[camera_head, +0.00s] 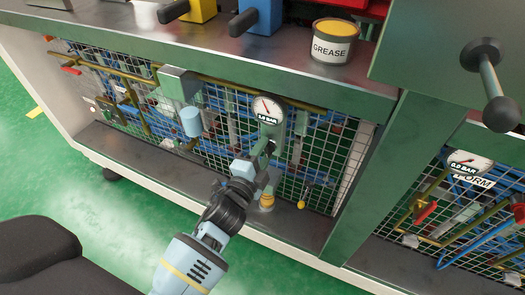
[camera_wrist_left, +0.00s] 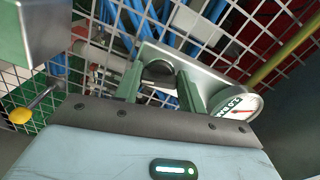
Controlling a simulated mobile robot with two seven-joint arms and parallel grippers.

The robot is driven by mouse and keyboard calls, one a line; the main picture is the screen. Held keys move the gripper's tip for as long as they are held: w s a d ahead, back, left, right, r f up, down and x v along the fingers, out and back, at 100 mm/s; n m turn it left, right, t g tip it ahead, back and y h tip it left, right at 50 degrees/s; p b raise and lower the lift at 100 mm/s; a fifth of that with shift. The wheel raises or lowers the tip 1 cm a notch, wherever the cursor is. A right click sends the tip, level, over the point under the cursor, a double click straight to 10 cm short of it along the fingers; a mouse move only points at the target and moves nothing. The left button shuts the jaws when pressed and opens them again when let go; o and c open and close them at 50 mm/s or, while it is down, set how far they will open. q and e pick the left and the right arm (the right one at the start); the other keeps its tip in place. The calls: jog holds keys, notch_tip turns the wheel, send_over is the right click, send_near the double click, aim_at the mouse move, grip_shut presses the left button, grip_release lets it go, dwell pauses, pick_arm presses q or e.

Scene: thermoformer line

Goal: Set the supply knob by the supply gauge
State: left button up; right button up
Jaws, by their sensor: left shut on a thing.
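The supply gauge (camera_head: 267,110) is a round white dial with a red needle, mounted on a grey-green bracket in front of the wire mesh. It also shows, tilted, in the left wrist view (camera_wrist_left: 238,106); its small BAR figure is hard to read. My left gripper (camera_head: 264,152) reaches up just below the gauge. In the left wrist view its two green fingers (camera_wrist_left: 160,86) are shut on the dark round supply knob (camera_wrist_left: 158,71), one finger on each side. The fingers and bracket hide part of the knob. My right gripper is not in view.
A yellow-tipped lever (camera_head: 302,204) and a grey-green box (camera_head: 179,84) are near my arm. A grease tin (camera_head: 334,42) stands on the ledge above.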

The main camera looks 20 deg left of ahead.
pick_arm(q)
jog(key=n+p, duration=0.1)
jog(key=n, duration=0.3)
jog(key=n+p, duration=0.2)
jog(key=n, duration=0.3)
jog(key=n+p, duration=0.2)
jog(key=n, duration=0.2)
jog(key=shift+d+f+n, duration=0.1)
jog(key=shift+d+n, duration=0.15)
jog(key=shift+n, duration=0.15)
jog(key=n+p, duration=0.1)
jog(key=n, duration=0.1)
jog(key=shift+n, duration=0.3)
jog(key=shift+d+f+n+p, duration=0.1)
jog(key=shift+n+p, duration=0.35)
jog(key=shift+n, duration=1.25)
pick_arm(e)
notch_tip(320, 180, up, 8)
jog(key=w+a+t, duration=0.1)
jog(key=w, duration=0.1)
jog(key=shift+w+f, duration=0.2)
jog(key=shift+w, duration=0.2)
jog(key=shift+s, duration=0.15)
